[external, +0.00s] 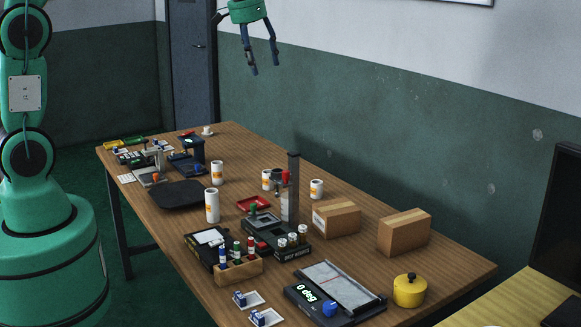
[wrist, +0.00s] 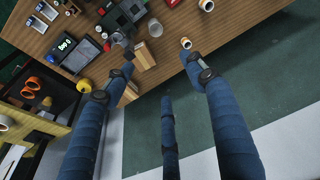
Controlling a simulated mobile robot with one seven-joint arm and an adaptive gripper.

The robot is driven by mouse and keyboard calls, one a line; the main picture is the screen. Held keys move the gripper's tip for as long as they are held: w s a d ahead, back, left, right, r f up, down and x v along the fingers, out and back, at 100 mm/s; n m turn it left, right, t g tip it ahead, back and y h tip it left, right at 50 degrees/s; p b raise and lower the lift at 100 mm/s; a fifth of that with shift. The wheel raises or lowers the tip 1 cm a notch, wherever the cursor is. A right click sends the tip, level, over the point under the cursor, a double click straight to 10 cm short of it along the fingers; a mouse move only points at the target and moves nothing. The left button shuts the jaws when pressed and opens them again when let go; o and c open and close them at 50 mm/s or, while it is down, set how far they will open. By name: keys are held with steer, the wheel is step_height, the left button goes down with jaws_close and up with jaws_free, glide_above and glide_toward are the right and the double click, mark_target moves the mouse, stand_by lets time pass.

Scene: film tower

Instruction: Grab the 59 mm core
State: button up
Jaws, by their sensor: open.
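Several white cylinders with orange labels, which look like cores, stand upright on the wooden table. One tall core (external: 212,207) is near the middle, one (external: 217,173) is behind it, one (external: 266,179) is near the post and one (external: 316,189) is near the far edge. I cannot read which is 59 mm. In the wrist view one core (wrist: 186,44) is by the table edge and another (wrist: 206,5) is at the top. My gripper (external: 264,69) is open and empty, high above the table's far side; its blue fingers fill the wrist view (wrist: 162,70).
Two cardboard boxes (external: 404,232) (external: 336,218) stand along the far edge. A tall dark post (external: 293,185) rises mid-table beside the cores. A yellow pot (external: 410,291) and a display device (external: 333,292) are at the near end. A shelf with orange-rimmed rolls (wrist: 30,89) stands beside the table.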

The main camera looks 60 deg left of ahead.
steer(key=w+a+f+p, duration=0.1)
steer(key=w+a+f, duration=0.1)
steer(key=w+f, duration=0.6)
steer(key=n+g+p, duration=0.2)
steer(key=g+p, duration=0.1)
glide_above(317, 188)
steer(key=a, duration=0.2)
step_height(317, 188, down, 27)
steer(key=shift+w+d+f, duration=0.1)
steer(key=shift+w+f, duration=0.05)
steer(key=shift+w, duration=0.3)
steer(key=shift+f, duration=0.15)
steer(key=shift+f+b, duration=0.45)
steer(key=shift+f, duration=3.7)
steer(key=shift+w+f, duration=0.15)
steer(key=shift+f, duration=2.45)
